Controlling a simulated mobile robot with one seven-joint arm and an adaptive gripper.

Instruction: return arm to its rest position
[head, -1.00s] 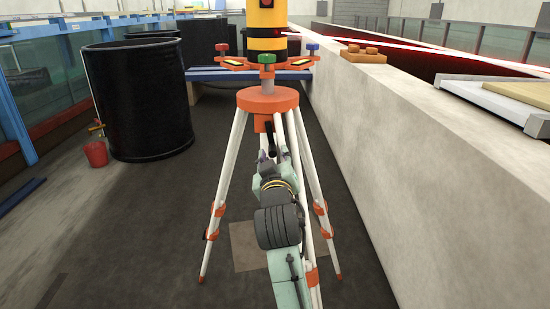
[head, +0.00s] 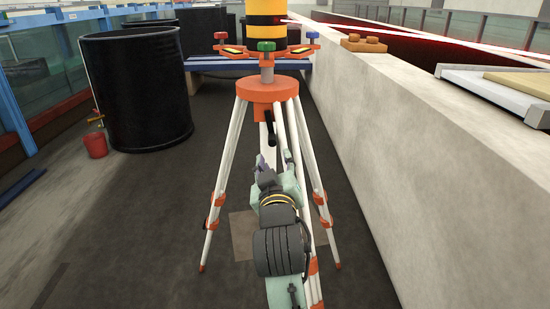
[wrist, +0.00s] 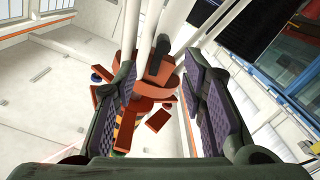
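My gripper (head: 274,163) is in front of the tripod, below its orange head (head: 267,90). In the wrist view my gripper (wrist: 160,85) is open, with its two purple-padded fingers wide apart and nothing held between them. The tripod's orange parts (wrist: 160,92) and white legs show beyond the fingers. A black handle (head: 268,131) hangs under the tripod head, just above my gripper and apart from it.
A yellow-and-black instrument (head: 265,28) stands on the tripod, with a red beam at its right. A concrete wall (head: 400,150) runs along the right. Dark floor (head: 130,220) is clear at lower left.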

